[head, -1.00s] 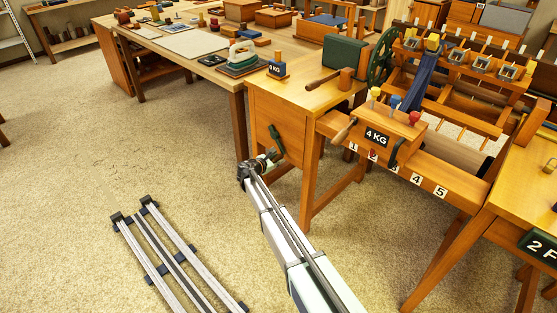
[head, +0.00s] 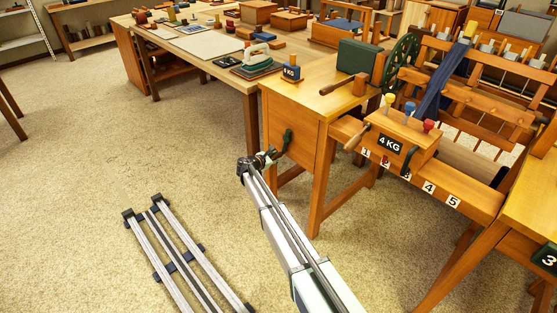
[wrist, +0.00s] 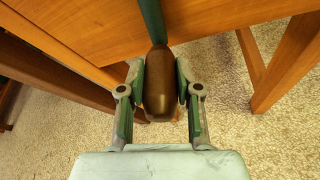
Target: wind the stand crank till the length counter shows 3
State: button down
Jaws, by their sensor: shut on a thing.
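The stand crank (head: 287,141) is a dark green arm on the side panel of the wooden stand (head: 292,120). Its brown handle (wrist: 158,95) sits between the two fingers of my gripper (wrist: 159,68) in the wrist view. My gripper (head: 270,156) is shut on this handle, and the green crank arm runs up from it toward the panel. A dark green plate with a white 3 (head: 549,261), which looks like the length counter, hangs on the right-hand table. The picture's right edge cuts it off.
A 4 KG box (head: 405,138) with coloured knobs stands on the loom beam above number cards 1 to 5. Parallel floor rails (head: 185,255) lie at left. The carpet around them is clear.

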jog(key=c, duration=0.6)
grip_release()
jog(key=shift+o, duration=0.2)
jog(key=shift+s, duration=0.1)
jog(key=shift+p+v, duration=0.35)
jog(key=shift+v, duration=3.15)
jog(key=v, duration=1.2)
